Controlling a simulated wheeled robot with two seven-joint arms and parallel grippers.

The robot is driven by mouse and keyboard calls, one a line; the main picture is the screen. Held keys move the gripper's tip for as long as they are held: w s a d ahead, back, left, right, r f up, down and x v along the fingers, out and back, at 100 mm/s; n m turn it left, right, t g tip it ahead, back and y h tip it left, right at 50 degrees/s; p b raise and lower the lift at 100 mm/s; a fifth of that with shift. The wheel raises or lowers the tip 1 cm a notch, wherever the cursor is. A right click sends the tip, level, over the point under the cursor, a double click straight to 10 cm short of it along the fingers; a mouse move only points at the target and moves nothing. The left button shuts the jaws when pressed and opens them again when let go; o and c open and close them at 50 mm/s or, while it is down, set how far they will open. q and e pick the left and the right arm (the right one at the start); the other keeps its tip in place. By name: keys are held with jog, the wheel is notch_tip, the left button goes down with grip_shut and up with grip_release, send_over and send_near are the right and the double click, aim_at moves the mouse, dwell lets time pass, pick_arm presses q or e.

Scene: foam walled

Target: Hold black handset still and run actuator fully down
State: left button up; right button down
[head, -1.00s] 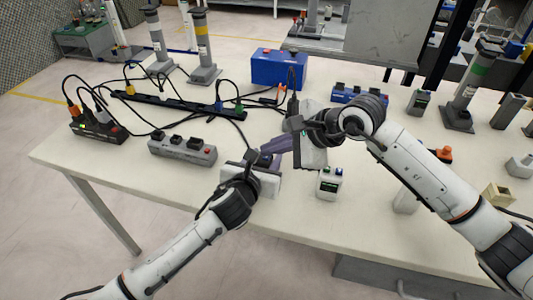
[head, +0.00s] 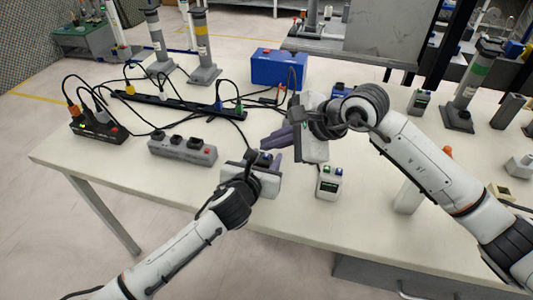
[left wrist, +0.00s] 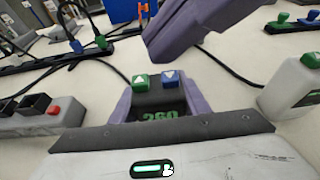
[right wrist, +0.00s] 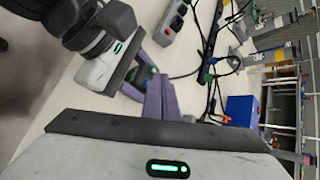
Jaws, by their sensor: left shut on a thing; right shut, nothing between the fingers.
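The black handset (left wrist: 160,98) has a green up-arrow button (left wrist: 140,80), a blue down-arrow button (left wrist: 170,76) and a green number display, partly cut off by my gripper body. My left gripper (head: 267,161) is shut on the handset, its purple fingers on both sides; the handset is mostly hidden in the head view. My right gripper (head: 272,138) is shut and empty. Its purple fingers (left wrist: 185,28) hang beyond and above the buttons, apart from them in the left wrist view. Banded grey columns (head: 203,50) stand at the back; I cannot tell which is the handset's actuator.
A white handset (head: 329,183) stands to the right of my left gripper. A grey switch box (head: 182,149) and a black power strip (head: 180,103) with cables lie left. A blue box (head: 279,69) sits at the back. The table's front left is clear.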

jog(key=shift+r, duration=2.5)
pick_arm(q)
jog(key=o, duration=1.2)
